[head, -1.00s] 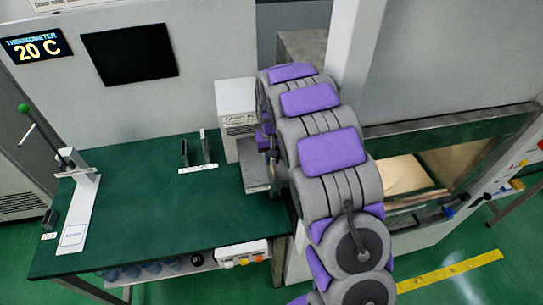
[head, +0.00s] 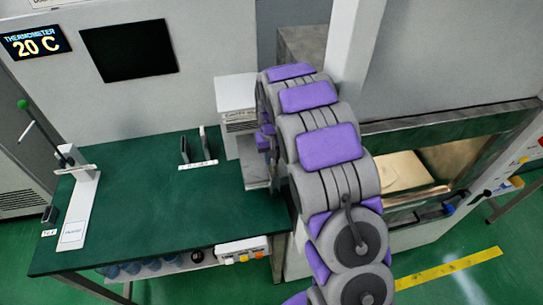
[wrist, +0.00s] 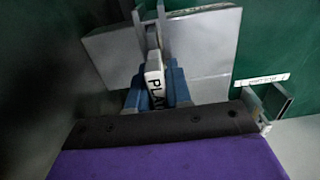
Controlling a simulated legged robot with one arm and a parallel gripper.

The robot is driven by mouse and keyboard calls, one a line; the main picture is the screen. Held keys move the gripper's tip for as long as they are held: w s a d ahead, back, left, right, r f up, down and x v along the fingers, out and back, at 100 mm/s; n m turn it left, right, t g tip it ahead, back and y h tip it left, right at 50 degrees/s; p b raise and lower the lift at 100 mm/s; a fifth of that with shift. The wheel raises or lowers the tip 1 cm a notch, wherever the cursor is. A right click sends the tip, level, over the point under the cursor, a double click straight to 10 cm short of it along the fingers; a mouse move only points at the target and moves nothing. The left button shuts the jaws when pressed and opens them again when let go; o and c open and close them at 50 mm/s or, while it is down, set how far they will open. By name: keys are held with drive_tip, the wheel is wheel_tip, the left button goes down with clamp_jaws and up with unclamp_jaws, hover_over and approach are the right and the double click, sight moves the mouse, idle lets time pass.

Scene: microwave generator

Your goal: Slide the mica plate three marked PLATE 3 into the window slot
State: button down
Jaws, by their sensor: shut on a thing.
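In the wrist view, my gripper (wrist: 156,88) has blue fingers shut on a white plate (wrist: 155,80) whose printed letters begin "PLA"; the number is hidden. The plate stands on edge between the fingers. Its far end meets two upright grey prongs (wrist: 151,34) beside a pale grey metal box (wrist: 108,52). I cannot tell whether these prongs are the window slot, or whether the plate is between them or only in front. In the head view, my arm hides the gripper and plate beside the white vented unit (head: 237,100).
The green table (head: 140,215) is mostly clear. It bears a small upright holder with a label (head: 197,165) and a lever stand (head: 80,200) at left. A metal-framed opening (head: 425,165) lies right of my arm. A switch box (head: 242,250) hangs at the front edge.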

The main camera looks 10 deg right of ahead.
drive_tip(key=shift+f, duration=0.25)
drive_tip(key=c, duration=1)
unclamp_jaws()
drive_tip(key=shift+o, duration=0.2)
wheel_tip(320, 180, up, 17)
drive_tip(key=p, duration=0.1)
